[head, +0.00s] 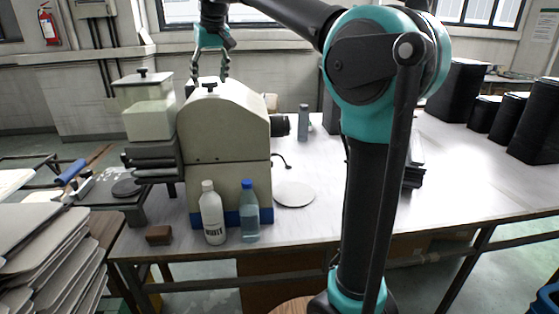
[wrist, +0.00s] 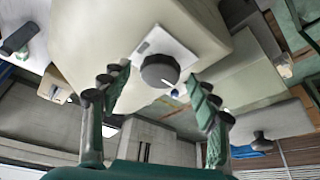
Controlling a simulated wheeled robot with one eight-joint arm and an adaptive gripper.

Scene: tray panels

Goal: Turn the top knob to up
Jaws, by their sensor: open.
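The top knob (head: 210,87) is a small dark knob on top of the cream machine housing (head: 225,130). In the wrist view the knob (wrist: 160,70) is round and dark grey on a white square plate (wrist: 182,50). A short white mark on its face points to the lower right of that picture. My gripper (head: 210,77) hangs fingers down just above the housing top.
A lidded cream container (head: 148,118) stands close left of the housing. A white bottle (head: 212,215) and a blue-capped bottle (head: 249,212) stand in front. A black cylinder (head: 279,125) sticks out at the right. The table (head: 310,222) is clear around a flat disc (head: 294,194).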

